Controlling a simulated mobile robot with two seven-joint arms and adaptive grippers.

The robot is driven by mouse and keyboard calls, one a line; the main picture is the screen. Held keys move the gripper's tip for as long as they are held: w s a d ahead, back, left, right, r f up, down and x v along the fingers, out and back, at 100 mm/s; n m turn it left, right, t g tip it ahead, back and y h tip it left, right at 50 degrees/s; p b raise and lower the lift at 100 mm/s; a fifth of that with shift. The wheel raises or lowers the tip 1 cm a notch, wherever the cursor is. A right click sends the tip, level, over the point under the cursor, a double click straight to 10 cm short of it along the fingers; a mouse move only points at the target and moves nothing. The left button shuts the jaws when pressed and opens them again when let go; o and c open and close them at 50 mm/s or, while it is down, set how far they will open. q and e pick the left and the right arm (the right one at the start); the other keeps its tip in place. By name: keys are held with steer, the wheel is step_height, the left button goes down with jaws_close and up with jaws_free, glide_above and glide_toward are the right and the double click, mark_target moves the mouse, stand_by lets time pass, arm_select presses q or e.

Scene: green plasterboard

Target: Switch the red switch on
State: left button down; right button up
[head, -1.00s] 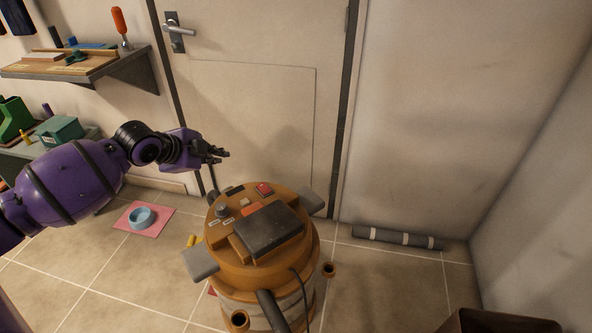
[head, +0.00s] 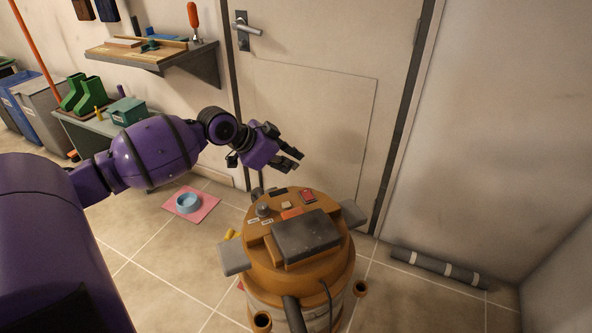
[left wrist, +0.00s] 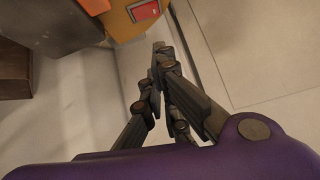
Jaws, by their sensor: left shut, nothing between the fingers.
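The red switch (head: 307,195) sits on the top of an orange-brown vacuum-like machine (head: 262,250), near its back edge. In the left wrist view the red switch (left wrist: 146,10) shows at the top, in a pale frame on the orange body. My left gripper (head: 297,161) is shut and empty. It hangs in the air above and behind the machine, a little left of the switch, apart from it. Its fingers (left wrist: 160,52) point toward the machine in the left wrist view, below the switch. Whether the switch is on or off is too small to tell. My right gripper is not in view.
A closed door (head: 320,70) stands behind the machine. A shelf (head: 150,55) with tools juts from the wall at left. A blue bowl (head: 188,203) on a pink mat lies on the floor at left, and a grey roll (head: 440,268) lies at right.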

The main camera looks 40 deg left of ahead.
arm_select(q)
steer(key=b, duration=0.2)
glide_above(307, 193)
steer(key=f, duration=0.6)
steer(key=shift+w+d+f, duration=0.1)
steer(key=shift+d+f, duration=0.1)
steer(key=shift+d, duration=0.1)
steer(key=f, duration=0.2)
steer(key=shift+a+f, duration=0.25)
steer(key=shift+f, duration=0.55)
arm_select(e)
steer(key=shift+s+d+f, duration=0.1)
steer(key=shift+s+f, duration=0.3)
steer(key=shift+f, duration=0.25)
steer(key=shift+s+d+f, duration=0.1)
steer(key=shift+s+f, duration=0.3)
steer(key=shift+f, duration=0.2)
arm_select(q)
steer(key=shift+a+f, duration=0.1)
steer(key=shift+a, duration=0.05)
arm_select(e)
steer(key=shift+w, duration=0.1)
